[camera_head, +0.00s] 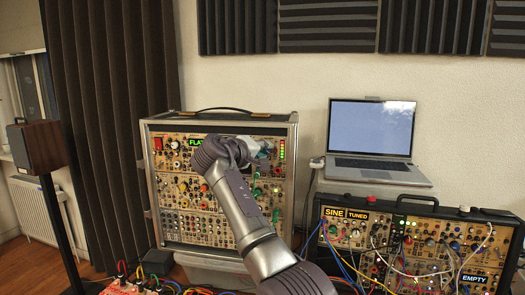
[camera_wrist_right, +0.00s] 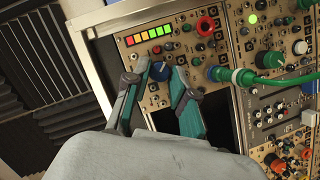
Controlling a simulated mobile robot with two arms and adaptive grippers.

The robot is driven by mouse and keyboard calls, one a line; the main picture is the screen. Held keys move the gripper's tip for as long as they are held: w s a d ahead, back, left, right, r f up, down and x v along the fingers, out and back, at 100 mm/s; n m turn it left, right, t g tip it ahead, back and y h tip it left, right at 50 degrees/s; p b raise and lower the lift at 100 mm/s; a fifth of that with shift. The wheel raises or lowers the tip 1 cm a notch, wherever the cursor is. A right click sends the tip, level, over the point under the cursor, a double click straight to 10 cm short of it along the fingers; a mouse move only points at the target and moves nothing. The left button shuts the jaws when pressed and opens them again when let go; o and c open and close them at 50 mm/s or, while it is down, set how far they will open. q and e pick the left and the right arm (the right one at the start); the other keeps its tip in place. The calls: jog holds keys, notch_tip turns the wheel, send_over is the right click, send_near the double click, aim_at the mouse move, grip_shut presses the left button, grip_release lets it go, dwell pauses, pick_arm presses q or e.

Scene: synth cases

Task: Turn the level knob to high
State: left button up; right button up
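In the right wrist view, a blue knob (camera_wrist_right: 160,71) sits on a tan module panel, just below a lit bar of red, orange, yellow and green segments (camera_wrist_right: 150,36). Any label on the knob is too small to read. My right gripper (camera_wrist_right: 161,72) has one fingertip close on each side of the knob and appears shut on it. In the head view, my right gripper (camera_head: 258,147) is at the upper right of the tall synth case (camera_head: 295,150) and hides the knob. The coloured bar (camera_head: 282,148) shows just right of it. My left gripper is not in view.
The case frame (camera_wrist_right: 91,60) runs at left. In the head view, a laptop (camera_head: 371,135) and a lower patched case (camera_head: 400,203) stand at right.

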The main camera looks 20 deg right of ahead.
jog(key=o, duration=0.3)
jog(key=shift+a, duration=0.1)
jog(key=v, duration=1.2)
